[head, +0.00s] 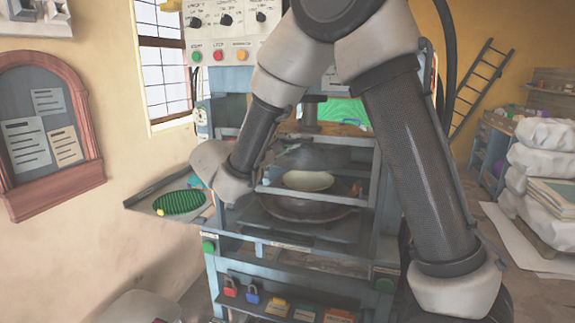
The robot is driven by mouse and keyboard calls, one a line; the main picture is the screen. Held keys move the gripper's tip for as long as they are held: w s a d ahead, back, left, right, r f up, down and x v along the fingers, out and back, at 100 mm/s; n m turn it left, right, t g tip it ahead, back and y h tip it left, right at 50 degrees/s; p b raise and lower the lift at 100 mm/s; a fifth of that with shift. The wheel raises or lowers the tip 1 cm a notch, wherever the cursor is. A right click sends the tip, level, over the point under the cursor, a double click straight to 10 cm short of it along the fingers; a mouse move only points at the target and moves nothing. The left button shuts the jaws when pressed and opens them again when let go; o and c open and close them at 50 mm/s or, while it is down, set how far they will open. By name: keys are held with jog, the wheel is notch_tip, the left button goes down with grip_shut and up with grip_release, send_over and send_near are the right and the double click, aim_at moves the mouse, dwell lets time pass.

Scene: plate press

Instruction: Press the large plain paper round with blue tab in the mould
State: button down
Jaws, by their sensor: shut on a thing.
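A pale, plain round (308,180) is inside the blue-grey press (375,245), seen between its bars. It appears to be above the dark round mould (300,208), apart from it. No blue tab shows on it. A dark pressing part (305,157) hangs above the round. My arm reaches in from the left side of the press. My gripper (267,178) is mostly hidden behind the press frame and my wrist, at the left edge of the pale round. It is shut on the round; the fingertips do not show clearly.
A side tray (143,203) at the left holds a green ribbed round (180,202) with a yellow tab. The control panel (228,30) stands above. A lower shelf (262,312) holds padlocks and small boxes. White sacks (545,150) stand at the right.

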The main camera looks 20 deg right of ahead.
notch_tip(320, 180, up, 7)
jog(key=shift+r, duration=0.2)
dwell(0.3)
jog(key=c, duration=1.5)
grip_release()
jog(key=v, duration=1.2)
